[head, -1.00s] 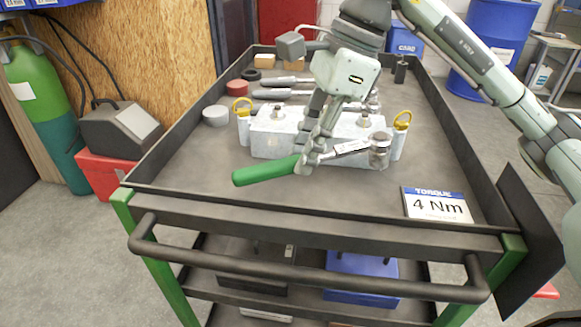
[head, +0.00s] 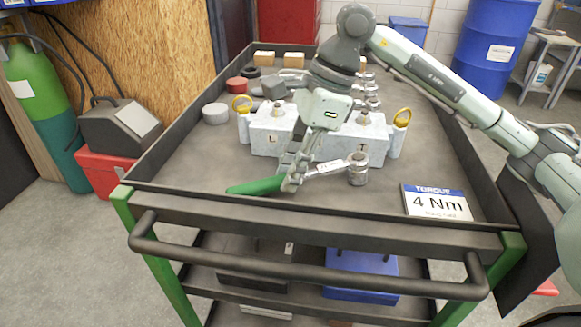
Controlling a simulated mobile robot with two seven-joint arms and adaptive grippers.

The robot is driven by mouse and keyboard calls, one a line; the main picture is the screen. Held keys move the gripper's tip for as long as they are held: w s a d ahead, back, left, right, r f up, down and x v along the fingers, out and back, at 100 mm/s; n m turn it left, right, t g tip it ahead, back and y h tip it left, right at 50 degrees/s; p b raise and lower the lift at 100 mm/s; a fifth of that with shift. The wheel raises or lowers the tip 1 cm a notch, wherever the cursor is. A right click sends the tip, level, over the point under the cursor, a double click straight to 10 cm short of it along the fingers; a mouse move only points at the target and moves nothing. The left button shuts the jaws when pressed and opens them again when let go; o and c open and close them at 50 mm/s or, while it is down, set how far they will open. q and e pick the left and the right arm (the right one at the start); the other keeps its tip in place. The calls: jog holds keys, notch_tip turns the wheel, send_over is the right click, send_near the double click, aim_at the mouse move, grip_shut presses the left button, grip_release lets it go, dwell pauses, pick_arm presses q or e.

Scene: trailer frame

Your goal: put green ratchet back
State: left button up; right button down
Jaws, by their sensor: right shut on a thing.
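The green ratchet has a green handle (head: 256,186) and a silver head (head: 358,168). My right gripper (head: 293,180) is shut on it around the middle, where the green handle meets the metal shaft. The ratchet lies roughly level across the picture, handle to the left and head to the right, low over the front part of the cart top (head: 210,160). I cannot tell whether it touches the surface. My left gripper is not in view.
A grey block with yellow-ringed pins (head: 265,140) stands just behind the ratchet. Several other ratchets (head: 370,90) lie farther back. A "TORQUE 4 Nm" sign (head: 436,203) stands at the front right. The cart's raised rim (head: 300,208) runs along the front.

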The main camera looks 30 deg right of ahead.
aim_at(315, 170)
jog(key=c, duration=1.3)
grip_release()
pick_arm(q)
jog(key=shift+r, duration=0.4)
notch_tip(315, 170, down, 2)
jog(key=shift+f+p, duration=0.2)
jog(key=shift+p, duration=0.2)
pick_arm(e)
jog(key=v, duration=1.2)
jog(key=shift+r, duration=0.1)
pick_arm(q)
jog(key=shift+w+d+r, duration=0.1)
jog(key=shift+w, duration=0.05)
